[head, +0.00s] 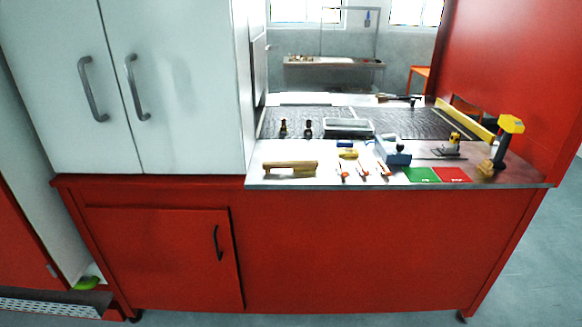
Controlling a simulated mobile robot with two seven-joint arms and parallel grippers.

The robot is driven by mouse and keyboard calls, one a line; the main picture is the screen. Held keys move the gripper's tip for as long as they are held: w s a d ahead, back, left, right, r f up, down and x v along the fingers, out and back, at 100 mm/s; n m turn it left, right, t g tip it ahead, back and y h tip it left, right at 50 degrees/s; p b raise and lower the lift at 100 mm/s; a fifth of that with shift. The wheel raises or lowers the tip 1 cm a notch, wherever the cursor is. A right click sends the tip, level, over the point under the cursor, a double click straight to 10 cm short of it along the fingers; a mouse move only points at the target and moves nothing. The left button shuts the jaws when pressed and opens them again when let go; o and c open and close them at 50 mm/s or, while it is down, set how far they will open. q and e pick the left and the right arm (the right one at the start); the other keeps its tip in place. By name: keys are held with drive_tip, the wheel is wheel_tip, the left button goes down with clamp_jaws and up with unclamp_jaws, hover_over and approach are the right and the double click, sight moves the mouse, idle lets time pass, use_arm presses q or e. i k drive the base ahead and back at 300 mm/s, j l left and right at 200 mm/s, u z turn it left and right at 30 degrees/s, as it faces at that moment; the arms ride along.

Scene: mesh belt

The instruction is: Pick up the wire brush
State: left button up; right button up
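A long tan, wooden-looking brush (290,166) lies on the left front part of the grey metal counter (330,181). It lies crosswise, close to the front edge, and looks like the wire brush; its bristles are too small to make out clearly. Neither of my grippers shows in the head view.
Several orange-handled tools (363,170) lie right of the brush, with a blue-grey device (393,153) behind. Green (421,174) and red (453,174) pads and a yellow-topped tool (508,127) are further right. Two dark bottles (308,128) stand behind. A tall white cabinet (180,80) bounds the left.

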sight(312, 165)
drive_tip(key=i+l, duration=0.15)
drive_tip(key=l, duration=0.2)
drive_tip(key=i+l, duration=0.15)
drive_tip(key=l, duration=0.15)
drive_tip(key=i+l, duration=0.15)
drive_tip(key=l, duration=0.2)
drive_tip(key=i+l+u, duration=0.1)
drive_tip(key=l, duration=0.25)
drive_tip(key=i+l, duration=0.35)
drive_tip(key=l, duration=0.35)
